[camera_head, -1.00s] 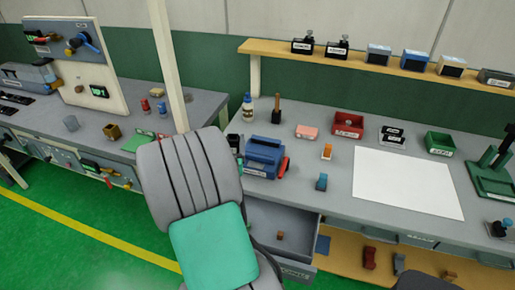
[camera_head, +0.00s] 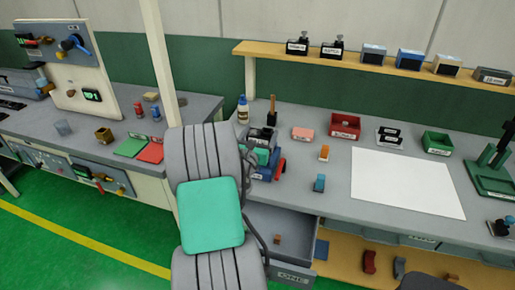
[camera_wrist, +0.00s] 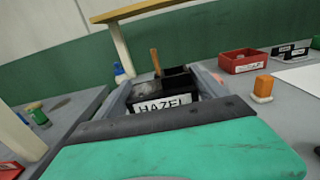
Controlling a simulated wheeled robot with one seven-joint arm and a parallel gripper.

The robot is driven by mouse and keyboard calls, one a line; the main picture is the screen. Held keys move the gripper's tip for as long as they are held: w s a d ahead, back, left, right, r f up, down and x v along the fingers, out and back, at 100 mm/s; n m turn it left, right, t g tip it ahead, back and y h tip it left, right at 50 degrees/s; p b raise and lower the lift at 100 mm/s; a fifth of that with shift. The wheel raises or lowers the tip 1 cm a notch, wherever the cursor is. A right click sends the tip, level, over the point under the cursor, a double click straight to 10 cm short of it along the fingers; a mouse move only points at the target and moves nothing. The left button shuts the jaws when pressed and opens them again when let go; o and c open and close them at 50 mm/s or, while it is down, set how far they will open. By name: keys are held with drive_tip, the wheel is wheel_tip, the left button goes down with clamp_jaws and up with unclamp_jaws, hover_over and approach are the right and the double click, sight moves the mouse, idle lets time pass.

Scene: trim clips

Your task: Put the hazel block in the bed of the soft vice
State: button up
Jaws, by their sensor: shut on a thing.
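In the wrist view, my gripper (camera_wrist: 160,78) is shut on the hazel block (camera_wrist: 146,92), a dark block with a white label reading HAZEL. In the head view the hazel block (camera_head: 258,134) shows above the far side of a blue vice-like fixture (camera_head: 270,172) with a red part at its right. My arm and gripper (camera_head: 262,146) cover most of this fixture and any label on it. Its bed is hidden, and I cannot tell whether the block touches it. The fixture cannot be made out in the wrist view.
A bottle (camera_head: 243,110) and a wooden-handled tool (camera_head: 272,108) stand behind the block. An orange piece (camera_head: 324,152) and a blue piece (camera_head: 320,183) lie to the right. An open drawer (camera_head: 285,228) is below. A white sheet (camera_head: 405,182) lies bare.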

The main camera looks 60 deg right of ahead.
drive_tip(key=shift+w+d+f, duration=0.35)
drive_tip(key=shift+w+f, duration=0.3)
drive_tip(key=shift+f, duration=0.2)
drive_tip(key=shift+f+b, duration=0.35)
drive_tip(key=shift+f, duration=1.3)
drive_tip(key=o, duration=1.4)
drive_tip(key=shift+o, duration=0.2)
drive_tip(key=shift+r, duration=0.1)
drive_tip(key=a, duration=0.3)
drive_tip(key=s+a+b, duration=0.1)
drive_tip(key=a, duration=0.3)
drive_tip(key=a+b, duration=0.1)
drive_tip(key=a, duration=0.3)
drive_tip(key=shift+s+a, duration=0.1)
drive_tip(key=shift+s, duration=0.2)
drive_tip(key=shift+s+a, duration=0.15)
drive_tip(key=shift+a, duration=0.2)
